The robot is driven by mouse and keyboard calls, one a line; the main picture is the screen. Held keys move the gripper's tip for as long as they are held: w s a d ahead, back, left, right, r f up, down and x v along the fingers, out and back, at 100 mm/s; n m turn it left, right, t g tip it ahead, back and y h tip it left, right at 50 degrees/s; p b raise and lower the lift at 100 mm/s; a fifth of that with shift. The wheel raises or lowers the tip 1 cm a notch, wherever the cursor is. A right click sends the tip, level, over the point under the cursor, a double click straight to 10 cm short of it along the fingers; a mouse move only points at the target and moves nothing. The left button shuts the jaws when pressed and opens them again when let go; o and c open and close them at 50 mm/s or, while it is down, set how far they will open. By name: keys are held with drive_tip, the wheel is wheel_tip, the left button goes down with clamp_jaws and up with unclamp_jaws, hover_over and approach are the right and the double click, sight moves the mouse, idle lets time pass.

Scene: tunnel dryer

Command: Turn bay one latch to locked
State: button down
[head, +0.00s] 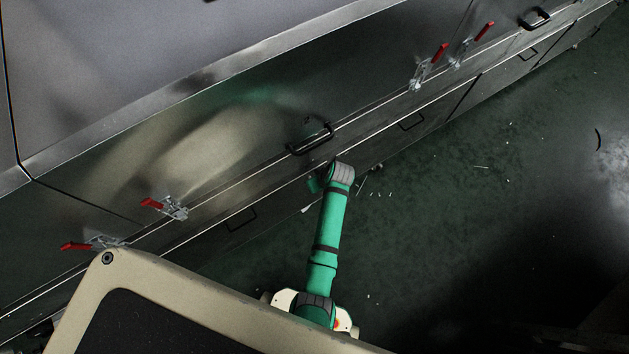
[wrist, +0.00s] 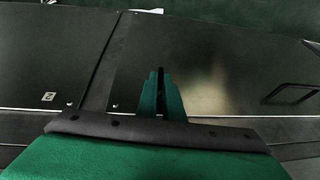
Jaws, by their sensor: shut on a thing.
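My gripper (wrist: 161,92) points at a dark metal panel (wrist: 210,60) in the wrist view. Its two green fingers are close together on a thin dark piece between them. I cannot tell whether that piece is the bay one latch. In the head view the end of my green arm hides the fingers, low on the dryer's front. Red-handled latches show there: one (head: 166,207) at left, one (head: 91,244) at far left, and a pair (head: 428,68) (head: 471,46) at upper right.
A black handle (head: 310,136) sits on the dryer's panel just above my arm's end. Lower panels carry thin black handles (head: 241,219) (head: 411,121); one such handle also shows in the wrist view (wrist: 288,93). The dark green floor (head: 480,210) at right is open, with small scattered scraps.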

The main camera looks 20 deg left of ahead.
drive_tip(key=shift+w+d+f+m+g+y, duration=0.1)
drive_tip(key=shift+w+d+m+g+y, duration=0.15)
drive_tip(key=shift+g+y, duration=0.65)
drive_tip(key=shift+w+d+f+m+g+y, duration=0.15)
drive_tip(key=shift+m+g+y, duration=0.2)
drive_tip(key=shift+g+y, duration=0.55)
drive_tip(key=shift+w+d+f+m+g+y, duration=0.1)
drive_tip(key=shift+w+m+g+y, duration=0.15)
drive_tip(key=shift+g+y, duration=0.65)
drive_tip(key=shift+f+g+y, duration=0.1)
drive_tip(key=shift+g+y, duration=0.2)
drive_tip(key=shift+g, duration=0.3)
drive_tip(key=c, duration=1.9)
unclamp_jaws()
drive_tip(key=shift+d, duration=0.1)
drive_tip(key=v, duration=1)
drive_tip(key=shift+d+r, duration=0.25)
